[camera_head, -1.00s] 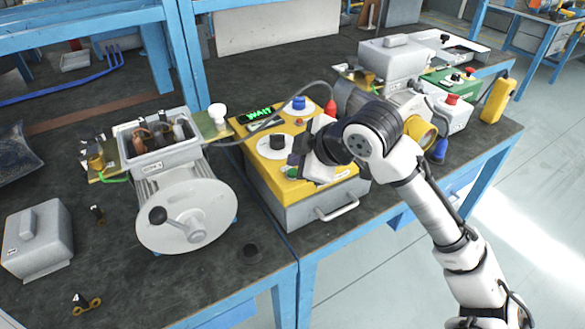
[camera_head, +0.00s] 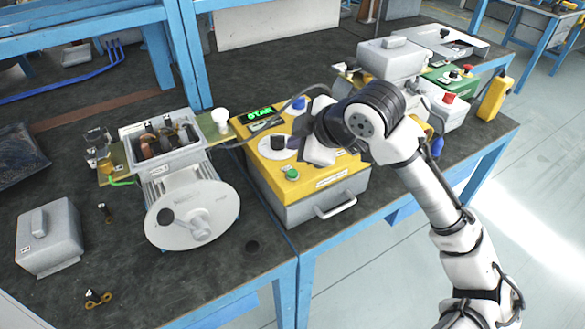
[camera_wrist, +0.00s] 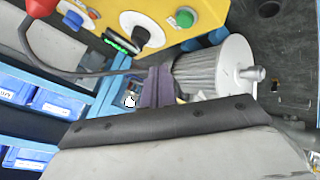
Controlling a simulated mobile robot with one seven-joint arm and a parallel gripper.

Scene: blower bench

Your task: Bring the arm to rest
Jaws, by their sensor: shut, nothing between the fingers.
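My arm reaches in from the lower right in the head view. My gripper (camera_head: 297,150) hangs above the yellow control box (camera_head: 330,183), partly hidden by my wrist. Its purple fingers (camera_wrist: 158,86) are shut and empty in the wrist view. The box's green button (camera_head: 291,174) is uncovered, just below and left of the gripper. Its black knob (camera_head: 278,143) is close beside the gripper. The small display (camera_head: 260,114) shows green letters that read like "STAR". The wrist view also shows the green button (camera_wrist: 185,18) and the black knob (camera_wrist: 142,35).
A grey blower (camera_head: 192,212) with an open terminal box stands left of the control box. A grey cover (camera_head: 48,236) lies at the far left. Another motor unit (camera_head: 393,60) and a yellow pendant (camera_head: 494,97) stand at the right. The floor right of the bench is clear.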

